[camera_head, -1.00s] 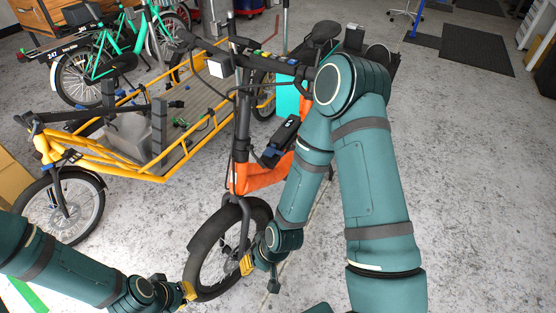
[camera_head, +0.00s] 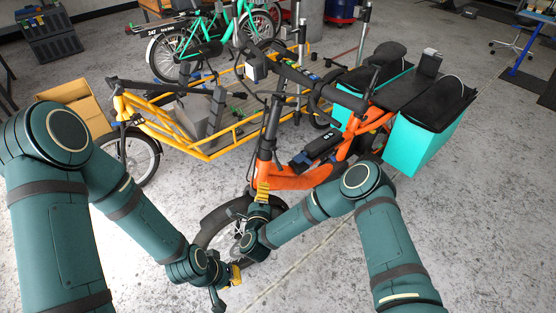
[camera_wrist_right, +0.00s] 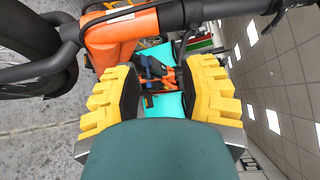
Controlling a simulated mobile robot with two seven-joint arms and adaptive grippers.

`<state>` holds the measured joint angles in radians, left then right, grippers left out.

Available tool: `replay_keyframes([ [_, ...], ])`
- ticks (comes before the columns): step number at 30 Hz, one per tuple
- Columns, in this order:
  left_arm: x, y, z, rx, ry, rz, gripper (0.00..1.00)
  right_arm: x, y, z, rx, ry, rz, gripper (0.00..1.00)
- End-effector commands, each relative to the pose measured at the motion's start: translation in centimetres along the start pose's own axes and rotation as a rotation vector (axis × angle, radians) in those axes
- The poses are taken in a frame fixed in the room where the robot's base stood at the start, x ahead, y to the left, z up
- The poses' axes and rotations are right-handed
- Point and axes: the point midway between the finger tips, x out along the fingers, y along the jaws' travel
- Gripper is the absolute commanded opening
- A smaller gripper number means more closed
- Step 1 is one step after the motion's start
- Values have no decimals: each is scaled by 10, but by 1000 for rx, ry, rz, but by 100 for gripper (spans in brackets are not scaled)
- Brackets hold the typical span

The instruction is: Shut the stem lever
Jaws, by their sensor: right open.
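The orange cargo bike (camera_head: 283,179) stands in the middle of the head view with its black stem (camera_head: 269,132) upright above the orange frame. The stem lever cannot be made out clearly. My right gripper (camera_head: 262,191) is in front of the lower stem, above the front wheel (camera_head: 212,228). In the right wrist view its yellow fingers (camera_wrist_right: 160,88) are spread with nothing held between them; the orange tube (camera_wrist_right: 120,38) and black stem (camera_wrist_right: 200,12) cross beyond, near the top. My left gripper (camera_head: 235,275) is low beside the front wheel; its opening is unclear.
A yellow cargo bike (camera_head: 220,148) stands close behind on the left. Teal bags (camera_head: 425,135) hang at the orange bike's rear. A cardboard box (camera_head: 75,105) is at the left. Bare concrete floor lies open on the right.

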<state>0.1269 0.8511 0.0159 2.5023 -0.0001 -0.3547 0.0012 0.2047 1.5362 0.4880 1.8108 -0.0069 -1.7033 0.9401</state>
Motion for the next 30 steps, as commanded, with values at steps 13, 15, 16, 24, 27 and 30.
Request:
replay_keyframes([
  [13,-1,0,0,-1,-1,0,0,18,-14,-18,227,189,-175,41],
  [15,1,-1,0,-1,0,0,0,29,-16,-21,226,188,-175,41],
  [16,2,-1,0,-1,0,0,0,35,-16,-22,225,188,-175,41],
  [24,12,-5,-1,0,5,-1,0,87,-24,-32,225,186,-173,41],
  [27,15,-6,-2,1,7,-1,0,103,-26,-35,224,186,-173,41],
  [30,18,-7,-2,1,9,-1,0,117,-28,-37,224,185,-171,41],
])
